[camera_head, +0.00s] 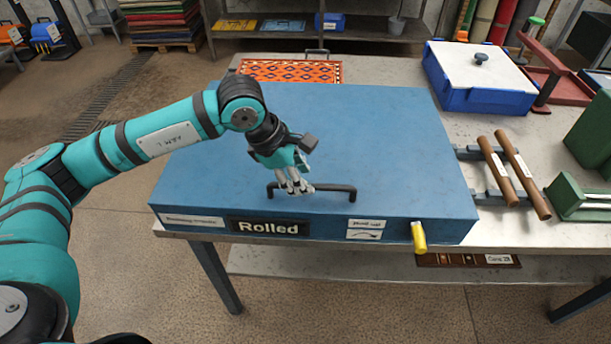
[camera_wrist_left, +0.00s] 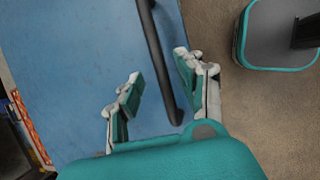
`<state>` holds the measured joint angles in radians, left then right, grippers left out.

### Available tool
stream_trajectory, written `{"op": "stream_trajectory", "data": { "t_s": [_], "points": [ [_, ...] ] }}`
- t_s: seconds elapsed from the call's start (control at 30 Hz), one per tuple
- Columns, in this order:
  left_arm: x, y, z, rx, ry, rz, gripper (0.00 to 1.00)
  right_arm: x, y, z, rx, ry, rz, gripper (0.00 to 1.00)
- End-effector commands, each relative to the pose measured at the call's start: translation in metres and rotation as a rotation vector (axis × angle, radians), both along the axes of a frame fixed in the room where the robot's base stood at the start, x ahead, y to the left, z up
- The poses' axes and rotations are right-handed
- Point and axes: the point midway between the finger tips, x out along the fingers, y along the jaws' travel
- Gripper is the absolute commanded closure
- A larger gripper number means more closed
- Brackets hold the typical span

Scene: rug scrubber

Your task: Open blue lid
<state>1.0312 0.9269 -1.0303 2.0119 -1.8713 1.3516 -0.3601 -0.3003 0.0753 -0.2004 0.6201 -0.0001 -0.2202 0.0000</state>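The large blue lid (camera_head: 390,140) lies flat and closed on the box labelled "Rolled" on the table. A black bar handle (camera_head: 335,188) is fixed on the lid near its front edge. My left gripper (camera_head: 295,188) is at the left half of this handle, pointing down at it. In the left wrist view, the gripper (camera_wrist_left: 157,68) is open, and the black handle (camera_wrist_left: 152,40) runs through the gap between its fingers. The fingers are not closed on it. The blue lid (camera_wrist_left: 90,70) also shows behind the fingers. My right gripper is not in view.
A yellow latch or knob (camera_head: 418,237) sits on the box front at the right. A patterned rug (camera_head: 290,71) lies behind the lid. Brown rollers (camera_head: 520,175), a blue box with a white lid (camera_head: 480,75) and green blocks (camera_head: 575,200) stand to the right.

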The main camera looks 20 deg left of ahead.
Motion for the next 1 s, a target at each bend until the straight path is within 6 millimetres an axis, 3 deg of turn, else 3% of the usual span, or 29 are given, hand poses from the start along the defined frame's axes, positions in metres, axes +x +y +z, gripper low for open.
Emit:
{"op": "stream_trajectory", "data": {
  "t_s": [0.2, 0.53, 0.83, 1.0],
  "points": [
    [0.006, -0.008, -0.020, 0.000, 0.001, 0.001, 0.62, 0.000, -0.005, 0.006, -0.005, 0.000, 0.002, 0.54],
    [0.007, -0.008, -0.024, -0.001, 0.000, 0.000, 0.62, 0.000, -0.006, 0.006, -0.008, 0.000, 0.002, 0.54],
    [0.007, -0.008, -0.023, -0.001, 0.000, 0.000, 1.00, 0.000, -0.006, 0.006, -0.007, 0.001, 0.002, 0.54],
    [0.007, -0.008, -0.023, -0.001, -0.001, 0.000, 1.00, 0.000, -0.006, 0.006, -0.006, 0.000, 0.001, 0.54]
  ]
}}
